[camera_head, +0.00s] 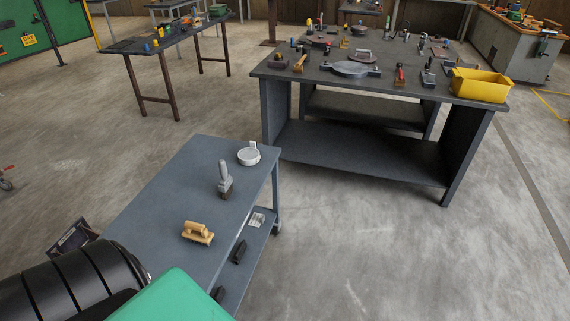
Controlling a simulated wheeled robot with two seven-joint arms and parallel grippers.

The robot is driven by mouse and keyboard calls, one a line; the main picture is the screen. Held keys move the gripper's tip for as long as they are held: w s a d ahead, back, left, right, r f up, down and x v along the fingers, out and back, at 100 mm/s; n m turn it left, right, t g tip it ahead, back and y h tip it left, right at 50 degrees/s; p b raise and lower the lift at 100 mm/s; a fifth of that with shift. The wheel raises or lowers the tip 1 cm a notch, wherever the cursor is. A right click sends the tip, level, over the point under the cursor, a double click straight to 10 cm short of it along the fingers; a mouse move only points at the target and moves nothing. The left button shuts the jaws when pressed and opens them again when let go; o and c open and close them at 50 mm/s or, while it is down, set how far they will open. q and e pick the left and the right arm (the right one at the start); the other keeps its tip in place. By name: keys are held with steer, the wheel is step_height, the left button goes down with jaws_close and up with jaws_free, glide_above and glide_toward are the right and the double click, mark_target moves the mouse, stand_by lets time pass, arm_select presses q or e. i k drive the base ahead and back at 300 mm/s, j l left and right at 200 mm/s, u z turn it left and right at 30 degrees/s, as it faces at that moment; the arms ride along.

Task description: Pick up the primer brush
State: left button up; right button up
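Several brush-like tools are in view, and I cannot tell for certain which is the primer brush. On the grey cart (165,192) in front of me stands a grey-handled brush (225,179) with a dark lower part, handle upward. Nearer me on the cart lies a tan wooden block brush (197,233) with an arched handle. On the large workbench (325,82) behind, a small wooden-handled tool (300,63) lies near the front left edge. Neither of my grippers is in view.
A white round pot (249,154) stands at the cart's far right corner. Dark items lie on its lower shelf. The bench holds many tools and a yellow bin (480,85). A narrow table (165,43) stands at the back left. The floor right of the cart is clear.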

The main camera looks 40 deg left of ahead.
mark_target(226, 186)
steer(key=i+l+u, duration=0.25)
steer(key=i, duration=0.3)
steer(key=i+l+u, duration=0.25)
steer(key=i, duration=0.3)
